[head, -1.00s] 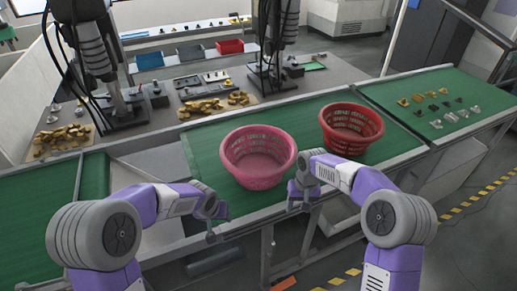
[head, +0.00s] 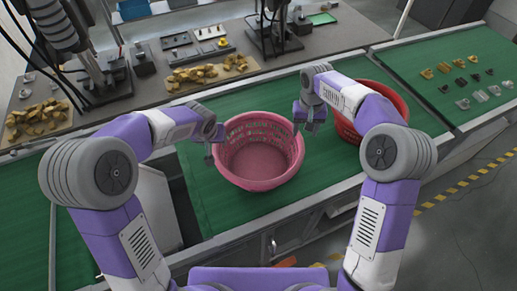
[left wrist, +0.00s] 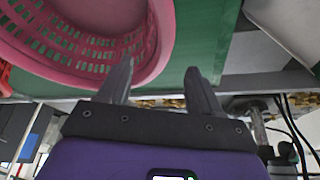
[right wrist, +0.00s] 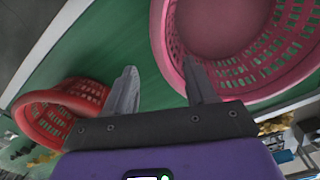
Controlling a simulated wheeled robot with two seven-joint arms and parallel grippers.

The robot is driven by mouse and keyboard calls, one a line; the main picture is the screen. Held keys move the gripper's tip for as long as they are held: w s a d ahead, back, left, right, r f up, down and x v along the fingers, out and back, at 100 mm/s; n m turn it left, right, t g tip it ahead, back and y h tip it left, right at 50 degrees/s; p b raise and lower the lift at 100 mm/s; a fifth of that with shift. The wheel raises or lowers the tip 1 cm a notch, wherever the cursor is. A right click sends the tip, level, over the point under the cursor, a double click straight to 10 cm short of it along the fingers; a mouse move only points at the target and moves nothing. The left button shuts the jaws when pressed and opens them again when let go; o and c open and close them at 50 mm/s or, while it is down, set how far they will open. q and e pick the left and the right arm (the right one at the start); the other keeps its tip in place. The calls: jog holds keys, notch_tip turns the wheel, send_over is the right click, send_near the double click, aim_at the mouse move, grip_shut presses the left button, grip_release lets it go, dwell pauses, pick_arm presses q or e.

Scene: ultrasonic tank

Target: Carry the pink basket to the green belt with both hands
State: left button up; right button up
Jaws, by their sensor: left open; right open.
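The pink basket (head: 262,168) is upright on a green belt (head: 215,205), open side up, and looks empty. My left gripper (head: 211,152) is open at its left rim. In the left wrist view the left gripper (left wrist: 160,78) has one finger overlapping the pink rim (left wrist: 165,45) and the other over green belt. My right gripper (head: 308,124) is open at the basket's right rim. In the right wrist view the right gripper (right wrist: 160,82) has one finger against the pink rim (right wrist: 225,85) in the picture. I cannot tell whether either touches.
A red basket (head: 388,92) stands just right of my right gripper, partly behind that arm. Another green belt (head: 470,50) at right holds several small parts. A green belt section (head: 25,215) at left looks bare. A grey bench behind holds brass-coloured parts (head: 205,70).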

aim_at(217, 145)
pick_arm(q)
jog(key=shift+s, duration=0.25)
pick_arm(e)
jog(key=shift+s, duration=0.25)
pick_arm(q)
jog(key=x, duration=0.8)
jog(key=shift+w, duration=0.25)
pick_arm(e)
jog(key=f, duration=0.8)
jog(key=shift+w, duration=0.35)
pick_arm(q)
jog(key=shift+r, duration=0.1)
pick_arm(e)
jog(key=shift+r, duration=0.1)
pick_arm(q)
jog(key=c, duration=0.8)
pick_arm(e)
jog(key=c, duration=0.9)
pick_arm(q)
grip_shut()
pick_arm(e)
grip_shut()
